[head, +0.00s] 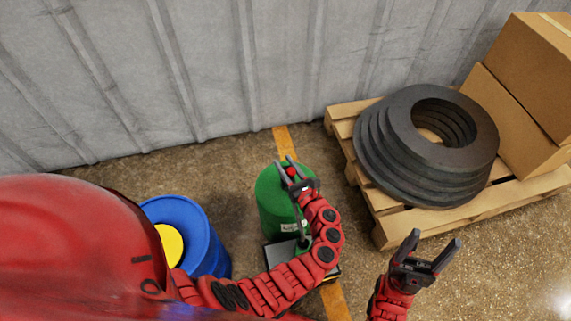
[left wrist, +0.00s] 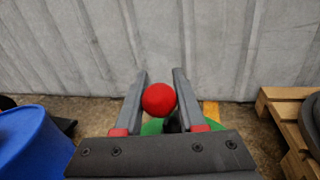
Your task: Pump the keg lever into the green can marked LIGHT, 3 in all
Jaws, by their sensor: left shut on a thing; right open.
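My left gripper (head: 287,168) is shut on a red ball knob, which shows between its two fingers in the left wrist view (left wrist: 158,99). The knob sits above a large green drum (head: 271,205), and a thin grey rod runs down from near the gripper along the drum's front. A small white label (head: 289,228) is on the drum's front, too small to read. My right gripper (head: 434,252) is open and empty over the floor.
A blue drum (head: 205,235) with a yellow centre stands at left, partly behind a red body. A dark platform (head: 277,255) lies in front of the green drum. A wooden pallet (head: 388,234) carries stacked dark rings (head: 390,170) and cardboard boxes (head: 520,125). A corrugated wall stands behind.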

